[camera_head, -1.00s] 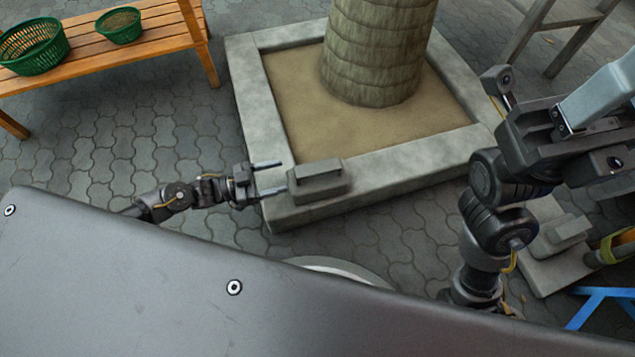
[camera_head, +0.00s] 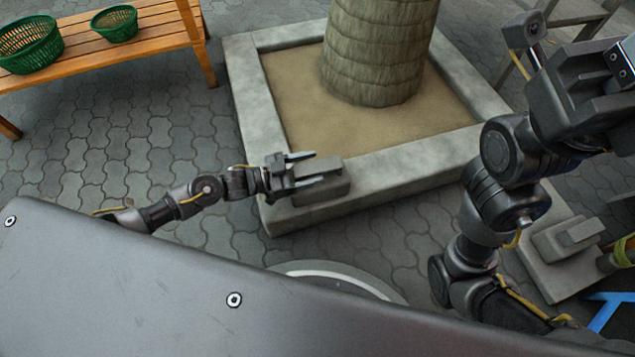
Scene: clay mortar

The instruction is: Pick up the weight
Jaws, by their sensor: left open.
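A grey block-shaped weight (camera_head: 328,186) with a raised handle sits on the near left corner of the stone planter edge (camera_head: 400,165). My left gripper (camera_head: 312,169) is open at the weight's handle, its two fingers pointing right. One finger shows at the far side of the handle and the other overlaps its near part; I cannot tell whether they touch it. A second grey weight (camera_head: 566,236) of similar form rests on a slab at the right. My right arm (camera_head: 505,190) rises at the right, and its gripper's fingers do not show.
A tree trunk (camera_head: 375,55) stands in the sandy planter. A wooden bench (camera_head: 150,30) with two green baskets (camera_head: 28,45) is at the far left. A blue frame (camera_head: 608,312) lies at the lower right. Paved ground is open left of the planter.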

